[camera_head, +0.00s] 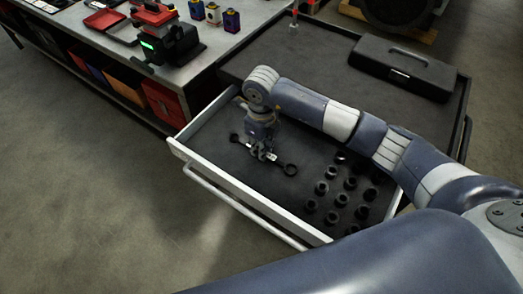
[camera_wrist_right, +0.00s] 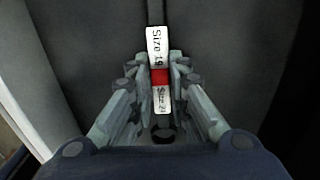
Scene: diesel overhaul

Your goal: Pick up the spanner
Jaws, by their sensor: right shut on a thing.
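The spanner (camera_head: 279,162) is dark with a ring-shaped end and lies across the open drawer (camera_head: 213,172), near its left part. My right gripper (camera_head: 262,154) reaches down into the drawer and is shut on the middle of the spanner. In the right wrist view, the fingers (camera_wrist_right: 160,88) close from both sides on the spanner (camera_wrist_right: 157,42), which bears white labels reading "Size 19" and a red band. I cannot tell whether the spanner touches the drawer floor. My left gripper is not in view.
Several dark sockets (camera_head: 321,187) stand in the drawer's right part. A black case (camera_head: 403,67) lies on the cabinet top (camera_head: 315,52) behind. A workbench (camera_head: 231,42) with a red and black device (camera_head: 168,40) stands at the upper left. The floor at left is clear.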

